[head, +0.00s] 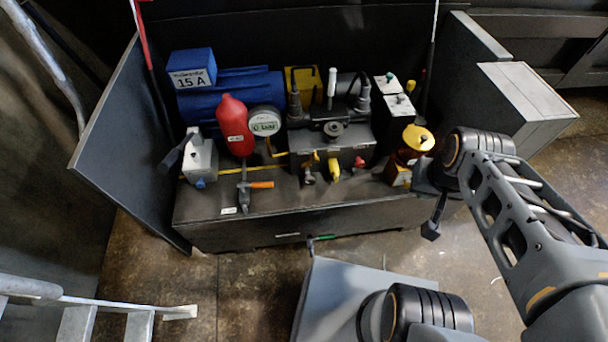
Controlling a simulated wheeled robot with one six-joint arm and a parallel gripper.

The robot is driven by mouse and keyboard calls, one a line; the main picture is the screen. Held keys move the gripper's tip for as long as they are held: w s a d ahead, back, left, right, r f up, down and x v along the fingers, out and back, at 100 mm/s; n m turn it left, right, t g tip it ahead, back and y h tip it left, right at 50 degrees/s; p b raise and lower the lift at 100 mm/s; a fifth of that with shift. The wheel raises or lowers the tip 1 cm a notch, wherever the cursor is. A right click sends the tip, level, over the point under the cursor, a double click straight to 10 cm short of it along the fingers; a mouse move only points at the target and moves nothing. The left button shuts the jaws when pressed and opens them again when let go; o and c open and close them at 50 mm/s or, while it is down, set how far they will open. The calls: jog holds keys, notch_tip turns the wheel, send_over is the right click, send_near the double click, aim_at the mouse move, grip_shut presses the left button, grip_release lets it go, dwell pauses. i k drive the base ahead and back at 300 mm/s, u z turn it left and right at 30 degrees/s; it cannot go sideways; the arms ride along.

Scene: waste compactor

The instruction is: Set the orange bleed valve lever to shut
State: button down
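The orange lever (262,185) sits on a small grey bleed valve (243,196) near the front of the dark unit, below the red vessel. The lever points to the right, roughly level and crosswise to the upright valve body. A small white label (228,210) lies beside the valve's lower end; its text is too small to read. My gripper (432,228) hangs at the right, past the unit's front right corner, well apart from the lever. It is small and dark, and I cannot tell whether its fingers are open.
A red vessel (234,125) and a round gauge (265,122) stand behind the lever. A grey box with a black handle (200,158) is to its left. A yellow lever (334,170) and red knob (359,162) are to its right. Dark side panels (125,140) flank the unit.

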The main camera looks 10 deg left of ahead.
aim_at(253, 185)
jog(key=z, duration=0.8)
jog(key=k, duration=1)
jog(key=u, duration=1.85)
jog(key=i, duration=0.5)
jog(key=u, duration=0.05)
